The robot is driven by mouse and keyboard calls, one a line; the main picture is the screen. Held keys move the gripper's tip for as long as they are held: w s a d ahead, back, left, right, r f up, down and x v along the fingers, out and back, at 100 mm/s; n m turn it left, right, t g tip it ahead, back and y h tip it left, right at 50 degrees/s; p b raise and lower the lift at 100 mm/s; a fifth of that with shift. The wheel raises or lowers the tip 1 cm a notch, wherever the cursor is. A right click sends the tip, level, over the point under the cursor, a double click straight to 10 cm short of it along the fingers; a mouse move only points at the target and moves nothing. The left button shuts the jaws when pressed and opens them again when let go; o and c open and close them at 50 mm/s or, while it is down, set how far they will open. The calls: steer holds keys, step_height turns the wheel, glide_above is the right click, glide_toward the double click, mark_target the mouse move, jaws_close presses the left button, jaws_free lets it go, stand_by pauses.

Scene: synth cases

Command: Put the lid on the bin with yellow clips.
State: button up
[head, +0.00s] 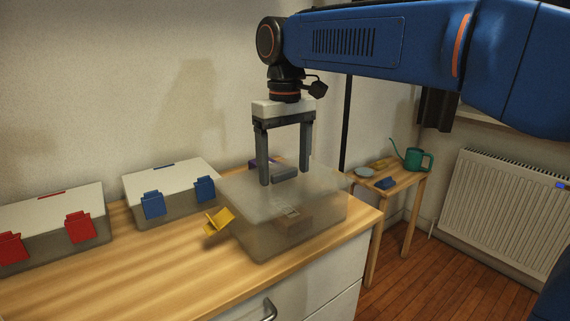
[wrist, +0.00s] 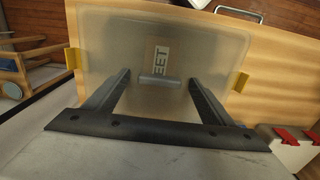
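The bin with yellow clips (head: 290,232) is frosted and see-through and stands near the counter's right end. A frosted lid (head: 250,194) lies across its top; I cannot tell whether it is fully seated. The lid has a short grey handle (head: 286,174), also seen in the wrist view (wrist: 160,81). One yellow clip (head: 218,221) sticks outward, swung open. The wrist view shows yellow clips at both sides, left (wrist: 71,58) and right (wrist: 241,82). My gripper (head: 284,179) is open, its fingers apart on either side of the handle, not visibly touching it.
A bin with blue clips (head: 172,188) and one with red clips (head: 55,225) stand left, both with pale lids. A purple item (head: 262,163) is partly hidden behind the bin. A side table (head: 388,182) holds a green watering can (head: 417,159). The counter's front is bare.

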mark_target(285, 171)
step_height(285, 171, up, 18)
steer(key=shift+f, duration=0.25)
stand_by(0.6)
steer(key=s+d+f+m+t, duration=0.25)
steer(key=s+d+f, duration=0.45)
steer(key=d+f, duration=0.5)
steer(key=s+d+f+m+t, duration=0.1)
steer(key=s+d+f+m, duration=0.2)
steer(key=s+d+f, duration=0.8)
steer(key=d+f, duration=0.1)
steer(key=f, duration=0.6)
steer(key=s+d+f+m+t, duration=0.1)
steer(key=s+d+f, duration=0.1)
steer(key=f, duration=0.6)
steer(key=shift+s+d+f, duration=0.3)
steer(key=shift+d+f, duration=0.05)
steer(key=shift+f, duration=0.05)
